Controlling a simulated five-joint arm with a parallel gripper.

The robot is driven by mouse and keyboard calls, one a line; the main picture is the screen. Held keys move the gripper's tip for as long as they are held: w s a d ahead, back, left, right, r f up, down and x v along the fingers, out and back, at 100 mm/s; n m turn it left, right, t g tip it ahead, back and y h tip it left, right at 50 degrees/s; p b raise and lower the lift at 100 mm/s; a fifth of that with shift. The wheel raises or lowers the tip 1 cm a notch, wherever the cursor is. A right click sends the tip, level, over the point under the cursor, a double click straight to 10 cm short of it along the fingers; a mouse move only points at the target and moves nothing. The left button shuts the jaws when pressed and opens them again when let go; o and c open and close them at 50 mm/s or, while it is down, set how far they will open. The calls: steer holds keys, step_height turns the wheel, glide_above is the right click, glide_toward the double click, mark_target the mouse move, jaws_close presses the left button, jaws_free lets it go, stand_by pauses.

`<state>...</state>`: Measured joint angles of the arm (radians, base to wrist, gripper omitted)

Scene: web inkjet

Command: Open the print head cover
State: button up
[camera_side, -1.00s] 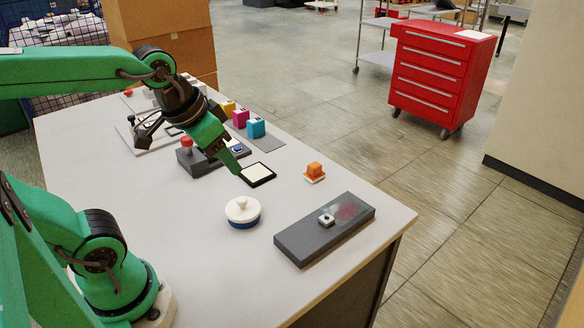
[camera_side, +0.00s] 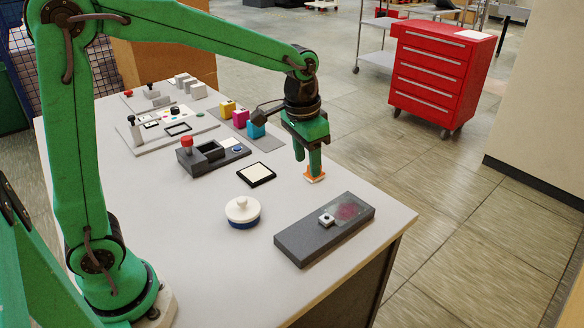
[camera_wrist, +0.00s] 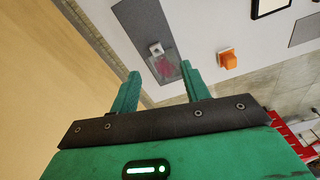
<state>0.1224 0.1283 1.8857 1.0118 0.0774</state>
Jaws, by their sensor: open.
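A dark grey slab-like unit (camera_side: 290,243) lies at the front right of the table. A see-through pane (camera_side: 347,211) on its top shows a reddish patch beneath, and a small pale knob (camera_side: 326,219) sits at the pane's near end. The pane looks closed. My gripper (camera_side: 307,165) is open and points down, in front of the orange block in the side view. In the wrist view the grey unit (camera_wrist: 145,22) with its knob (camera_wrist: 156,48) shows beyond and between my open fingers (camera_wrist: 160,72), apart from them. The fingers hold nothing visible.
An orange block (camera_wrist: 228,60) stands right of the fingers in the wrist view. A white-lidded blue pot (camera_side: 242,212), a dark-framed pad (camera_side: 256,174) and a grey unit with a red knob (camera_side: 187,150) stand nearby. Coloured cartridges (camera_side: 240,118) stand behind. Bare table surrounds the pot.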

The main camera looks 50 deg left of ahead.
steer(key=g, duration=0.1)
glide_above(328, 208)
steer(key=shift+m, duration=0.4)
step_height(328, 208, down, 6)
steer(key=shift+r, duration=0.1)
steer(key=shift+f, duration=0.2)
steer(key=shift+f, duration=3.75)
jaws_close()
